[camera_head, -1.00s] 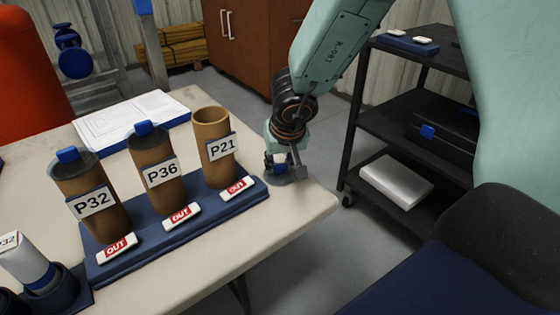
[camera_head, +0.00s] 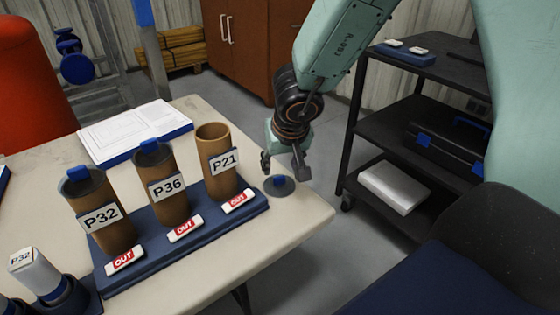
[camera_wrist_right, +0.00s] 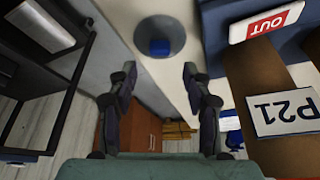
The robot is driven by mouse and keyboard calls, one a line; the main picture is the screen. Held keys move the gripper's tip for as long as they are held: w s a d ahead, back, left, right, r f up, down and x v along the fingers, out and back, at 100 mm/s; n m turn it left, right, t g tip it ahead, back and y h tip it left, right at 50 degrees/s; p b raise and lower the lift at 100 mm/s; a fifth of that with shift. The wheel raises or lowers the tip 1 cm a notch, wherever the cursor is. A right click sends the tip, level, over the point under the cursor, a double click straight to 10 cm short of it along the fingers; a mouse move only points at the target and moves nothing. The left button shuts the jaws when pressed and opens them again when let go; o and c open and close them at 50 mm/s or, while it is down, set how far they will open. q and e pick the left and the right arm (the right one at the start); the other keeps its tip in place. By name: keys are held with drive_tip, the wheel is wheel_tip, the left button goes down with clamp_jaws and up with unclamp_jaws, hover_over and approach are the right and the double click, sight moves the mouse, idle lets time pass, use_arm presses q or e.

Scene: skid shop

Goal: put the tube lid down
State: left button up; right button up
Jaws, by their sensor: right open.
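The tube lid (camera_head: 279,185), a dark grey disc with a blue grip block, lies flat on the table near its right corner. It also shows in the right wrist view (camera_wrist_right: 160,38), beyond my fingertips. My right gripper (camera_head: 285,168) is open and empty, just above and behind the lid, apart from it. In the wrist view the two fingers (camera_wrist_right: 158,75) are spread wide with nothing between them. The brown tube P21 (camera_head: 217,162) stands open-topped to the left of the lid. My left gripper is not in view.
Tubes P36 (camera_head: 162,185) and P32 (camera_head: 100,212), with blue-tabbed lids, stand in the blue rack (camera_head: 150,262) beside P21. OUT tags lie along its front. A binder (camera_head: 135,128) lies behind. A black shelf cart (camera_head: 395,140) stands right, past the table edge.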

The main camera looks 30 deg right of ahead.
drive_tip(key=p+v, duration=0.4)
drive_tip(key=v, duration=0.3)
idle(0.6)
